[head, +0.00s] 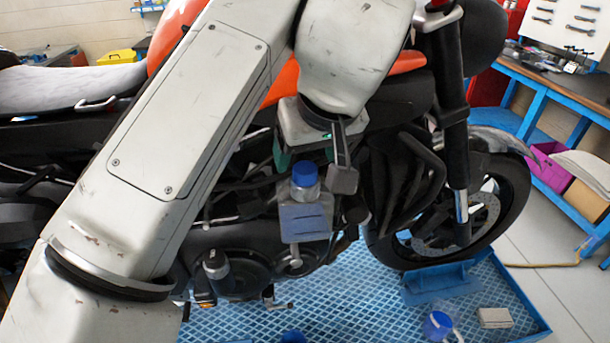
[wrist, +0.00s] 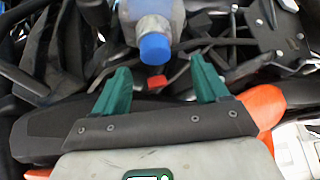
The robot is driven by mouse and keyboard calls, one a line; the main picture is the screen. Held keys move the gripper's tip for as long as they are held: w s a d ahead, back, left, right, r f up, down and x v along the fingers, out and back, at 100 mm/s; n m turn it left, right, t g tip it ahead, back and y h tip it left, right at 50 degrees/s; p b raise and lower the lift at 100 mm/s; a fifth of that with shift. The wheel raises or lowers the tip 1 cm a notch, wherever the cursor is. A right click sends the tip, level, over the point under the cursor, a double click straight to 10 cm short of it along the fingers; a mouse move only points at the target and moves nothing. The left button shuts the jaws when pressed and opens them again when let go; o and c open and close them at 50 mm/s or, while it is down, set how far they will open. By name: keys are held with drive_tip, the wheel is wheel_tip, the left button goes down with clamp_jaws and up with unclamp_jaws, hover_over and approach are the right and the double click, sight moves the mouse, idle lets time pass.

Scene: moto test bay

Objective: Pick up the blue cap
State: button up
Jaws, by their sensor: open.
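A blue cap (head: 305,174) sits on top of a translucent bottle (head: 305,217) with a blue label, upright in front of the motorcycle's engine. In the wrist view the cap (wrist: 154,48) and bottle (wrist: 150,14) are near the top centre, just beyond the fingertips. My gripper (head: 304,156) is just above the cap in the head view, partly hidden by my arm. In the wrist view my gripper (wrist: 159,68) is open, its two green fingers spread to either side, with nothing held between them.
The motorcycle (head: 400,110) stands close behind the bottle. A blue tray (head: 370,318) with a grid floor lies below. In it are another blue-capped container (head: 437,325) and a small pale box (head: 495,318). A blue workbench (head: 560,110) stands at right; open floor lies beside it.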

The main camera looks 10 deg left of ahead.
sight(305, 167)
drive_tip(key=x, duration=0.1)
drive_tip(key=b+x, duration=0.1)
drive_tip(key=x, duration=0.1)
drive_tip(key=b+x, duration=0.1)
drive_tip(key=shift+w+d+f, duration=0.2)
drive_tip(key=shift+w+f, duration=0.1)
drive_tip(key=shift+f, duration=0.1)
drive_tip(key=shift+c, duration=0.4)
clamp_jaws()
drive_tip(key=shift+r, duration=0.2)
